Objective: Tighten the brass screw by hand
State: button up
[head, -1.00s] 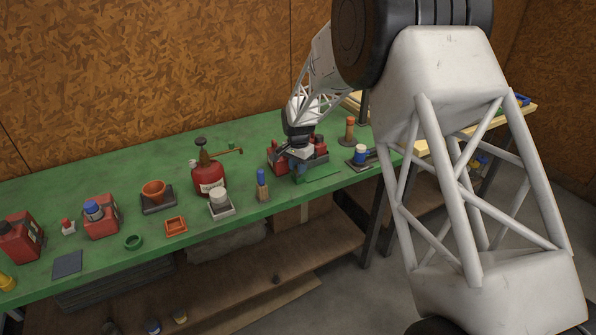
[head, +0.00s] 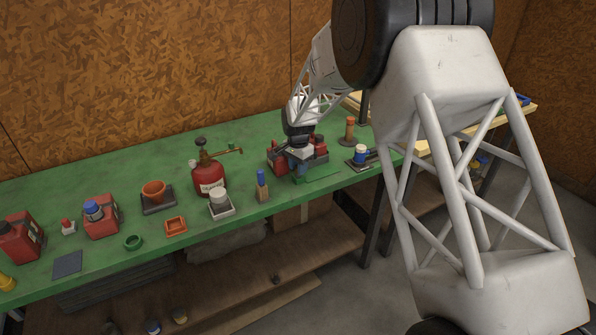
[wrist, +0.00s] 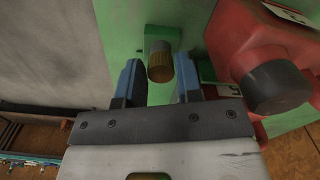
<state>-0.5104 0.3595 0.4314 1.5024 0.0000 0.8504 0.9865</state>
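The brass screw (wrist: 160,67) is a short knurled knob with a duller end, set in a green fixture (wrist: 121,25) in the wrist view. My gripper (wrist: 159,78) is open, with one blue-grey finger on each side of the screw and a visible gap on both sides. The depth between fingertips and screw is hard to judge. In the head view my gripper (head: 302,154) is low over the red and green items near the bench's front edge, and the screw cannot be made out there.
A red jerrycan with a dark cap (wrist: 276,88) stands close to the right finger in the wrist view. On the green bench (head: 110,168), a blue-topped bottle (head: 262,186) is left of my gripper and a blue-and-white jar (head: 360,153) is right.

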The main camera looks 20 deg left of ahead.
jog(key=shift+r, duration=1.45)
jog(key=o, duration=0.5)
jog(key=c, duration=0.4)
jog(key=shift+n, duration=2.3)
